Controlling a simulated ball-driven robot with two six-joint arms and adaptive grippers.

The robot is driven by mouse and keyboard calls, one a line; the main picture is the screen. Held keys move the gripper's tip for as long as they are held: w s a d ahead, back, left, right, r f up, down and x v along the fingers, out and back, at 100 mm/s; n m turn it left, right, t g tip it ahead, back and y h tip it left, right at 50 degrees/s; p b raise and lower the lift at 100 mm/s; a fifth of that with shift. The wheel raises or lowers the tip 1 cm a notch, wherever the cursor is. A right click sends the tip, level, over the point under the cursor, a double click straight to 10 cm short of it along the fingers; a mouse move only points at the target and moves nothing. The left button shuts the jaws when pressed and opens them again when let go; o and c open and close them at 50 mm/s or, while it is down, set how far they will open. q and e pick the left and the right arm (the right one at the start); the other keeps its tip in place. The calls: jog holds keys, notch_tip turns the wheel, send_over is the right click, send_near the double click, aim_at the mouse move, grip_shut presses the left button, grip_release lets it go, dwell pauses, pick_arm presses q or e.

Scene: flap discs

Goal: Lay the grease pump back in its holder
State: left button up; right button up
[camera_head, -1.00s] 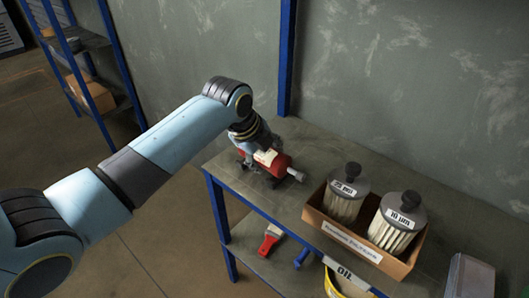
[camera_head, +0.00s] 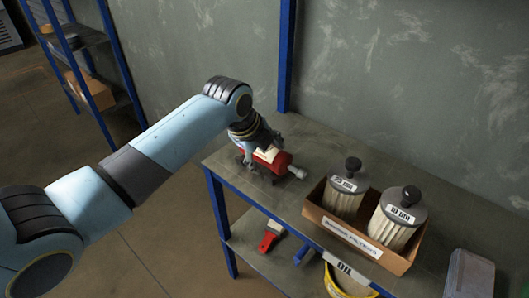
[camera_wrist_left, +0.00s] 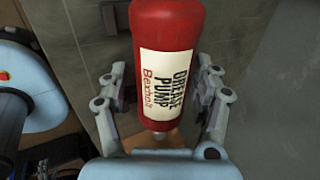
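The grease pump (camera_head: 280,163) is a red cylinder with a cream label and a grey nozzle. It lies on its side near the left end of the bench. It also shows in the left wrist view (camera_wrist_left: 167,22), with its label readable. Dark supports, likely the holder (camera_head: 274,180), show partly under it; the pump and gripper hide most of them. My left gripper (camera_head: 258,152) is over the pump from above. In the left wrist view its fingers (camera_wrist_left: 163,92) are spread on both sides of the pump, with narrow gaps. My right gripper is not in view.
A cardboard box (camera_head: 342,239) with two labelled filters (camera_head: 345,195) (camera_head: 396,220) stands right of the pump on the bench (camera_head: 320,145). A lower shelf (camera_head: 262,262) holds a red-handled brush (camera_head: 269,240) and a yellow bucket (camera_head: 345,285). A blue post (camera_head: 287,60) rises behind.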

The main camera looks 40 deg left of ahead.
pick_arm(q)
jog(key=shift+o, duration=0.9)
jog(key=v, duration=1.2)
jog(key=s+d+f+n+g+y, duration=0.1)
jog(key=s+d+n, duration=0.1)
jog(key=s+n, duration=0.75)
jog(key=s+d+f+n+g, duration=0.1)
jog(key=s+d+n, duration=0.1)
jog(key=s+n, duration=0.75)
jog(key=s+a+f+g, duration=0.1)
jog(key=s+f, duration=0.2)
jog(key=f, duration=1.1)
jog(key=s+a+f, duration=0.2)
jog(key=f, duration=1.2)
jog(key=s+f+g, duration=0.1)
jog(key=s+f, duration=1.3)
jog(key=s, duration=0.3)
jog(key=shift+a+f+m, duration=0.25)
jog(key=shift+a+m, duration=0.05)
jog(key=shift+a, duration=0.1)
jog(key=shift+s, duration=0.1)
